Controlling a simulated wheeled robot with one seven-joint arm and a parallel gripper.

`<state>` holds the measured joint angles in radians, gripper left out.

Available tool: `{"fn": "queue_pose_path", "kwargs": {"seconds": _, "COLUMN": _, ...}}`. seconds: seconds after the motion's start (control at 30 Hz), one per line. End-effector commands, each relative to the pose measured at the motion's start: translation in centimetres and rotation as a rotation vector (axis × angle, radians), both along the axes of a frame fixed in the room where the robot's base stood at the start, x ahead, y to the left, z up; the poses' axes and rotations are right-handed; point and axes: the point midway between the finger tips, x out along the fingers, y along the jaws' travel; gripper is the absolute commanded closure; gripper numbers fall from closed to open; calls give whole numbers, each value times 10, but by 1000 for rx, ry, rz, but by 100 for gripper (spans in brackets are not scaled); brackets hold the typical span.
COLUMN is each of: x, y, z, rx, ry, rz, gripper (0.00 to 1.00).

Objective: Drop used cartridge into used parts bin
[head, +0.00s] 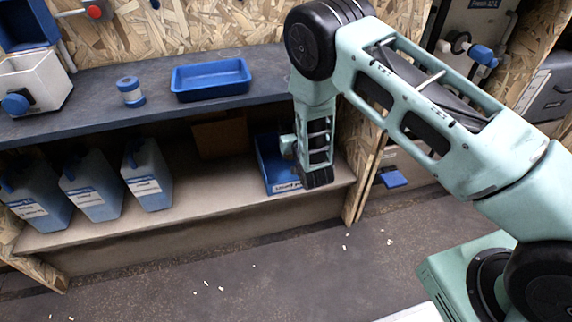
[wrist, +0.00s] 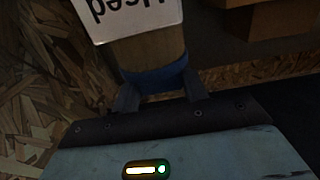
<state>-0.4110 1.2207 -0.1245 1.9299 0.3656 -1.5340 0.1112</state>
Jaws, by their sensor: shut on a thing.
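The used cartridge (wrist: 150,52), a tan cylinder with a blue band, sits between the fingers of my gripper (wrist: 160,90) in the wrist view. My gripper is shut on it at the blue band. A white label reading "Used", upside down, shows at the cartridge's far end; I cannot tell what it is fixed to. In the head view, the blue used parts bin (head: 269,168) stands on the lower shelf, its front label partly legible. My forearm end hangs in front of the bin's right side and hides part of it. The cartridge cannot be made out in the head view.
A blue and white cartridge (head: 131,92) and an empty blue tray (head: 210,79) are on the upper shelf (head: 95,85), whose edge overhangs the bin. Several blue jugs (head: 148,175) and a cardboard box (head: 220,137) stand below. The lower shelf (head: 215,195) is clear between jugs and bin.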

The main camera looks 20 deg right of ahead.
Motion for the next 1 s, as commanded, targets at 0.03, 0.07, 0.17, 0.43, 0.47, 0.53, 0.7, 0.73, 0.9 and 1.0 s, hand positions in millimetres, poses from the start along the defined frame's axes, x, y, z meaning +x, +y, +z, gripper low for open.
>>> {"fn": "queue_pose_path", "kwargs": {"seconds": 0.03, "x": 0, "y": 0, "z": -9, "rx": 0, "ry": -2, "rz": 0, "gripper": 100}}
{"fn": "queue_pose_path", "kwargs": {"seconds": 0.07, "x": 0, "y": 0, "z": -11, "rx": 0, "ry": -2, "rz": 0, "gripper": 100}}
{"fn": "queue_pose_path", "kwargs": {"seconds": 0.17, "x": 0, "y": 0, "z": -14, "rx": 0, "ry": -3, "rz": 0, "gripper": 100}}
{"fn": "queue_pose_path", "kwargs": {"seconds": 0.43, "x": 0, "y": 0, "z": -14, "rx": 1, "ry": -3, "rz": 0, "gripper": 100}}
{"fn": "queue_pose_path", "kwargs": {"seconds": 0.47, "x": 0, "y": 0, "z": -14, "rx": 1, "ry": -3, "rz": 0, "gripper": 48}}
{"fn": "queue_pose_path", "kwargs": {"seconds": 0.53, "x": 0, "y": 0, "z": -14, "rx": 1, "ry": -2, "rz": 0, "gripper": 31}}
{"fn": "queue_pose_path", "kwargs": {"seconds": 0.7, "x": 0, "y": 0, "z": -14, "rx": 1, "ry": -2, "rz": 0, "gripper": 31}}
{"fn": "queue_pose_path", "kwargs": {"seconds": 0.73, "x": 0, "y": 0, "z": -14, "rx": 0, "ry": -1, "rz": 0, "gripper": 31}}
{"fn": "queue_pose_path", "kwargs": {"seconds": 0.9, "x": -5, "y": 0, "z": -14, "rx": 0, "ry": 2, "rz": 0, "gripper": 31}}
{"fn": "queue_pose_path", "kwargs": {"seconds": 1.0, "x": -17, "y": 0, "z": -13, "rx": 0, "ry": 2, "rz": 1, "gripper": 31}}
